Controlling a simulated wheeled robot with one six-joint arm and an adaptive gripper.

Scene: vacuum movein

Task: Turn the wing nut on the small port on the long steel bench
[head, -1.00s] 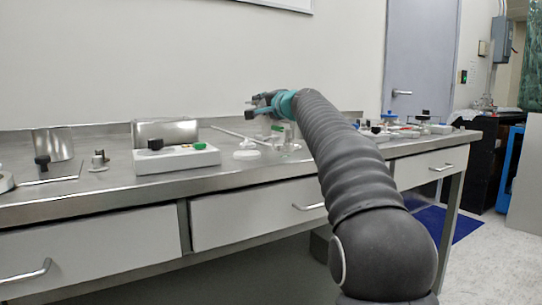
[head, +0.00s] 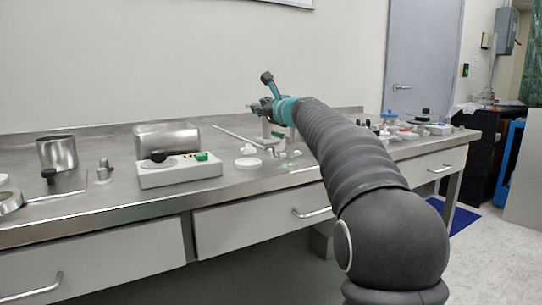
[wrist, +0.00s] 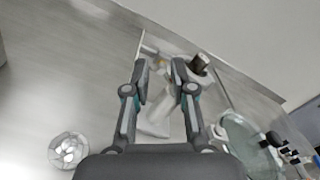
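My gripper (head: 256,92) is above the long steel bench (head: 60,215), near its back. In the wrist view my gripper (wrist: 162,72) is open, its two fingers apart. A pale cylindrical fitting with a dark knob (wrist: 200,62) shows beyond and beside the right finger, partly hidden by it. I cannot tell whether the finger touches it. A white plate (wrist: 152,130) lies below, between the fingers. In the head view a small upright metal fitting (head: 103,172) stands at the left of the bench. I cannot make out for certain which fitting carries the wing nut.
A white box with a black knob and green part (head: 180,174) is left of my gripper. Steel vessels (head: 57,153) and a white round piece (head: 248,163) are also on the bench. Several small items (head: 400,132) stand at the right. A glass dish (wrist: 68,150) shows in the wrist view.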

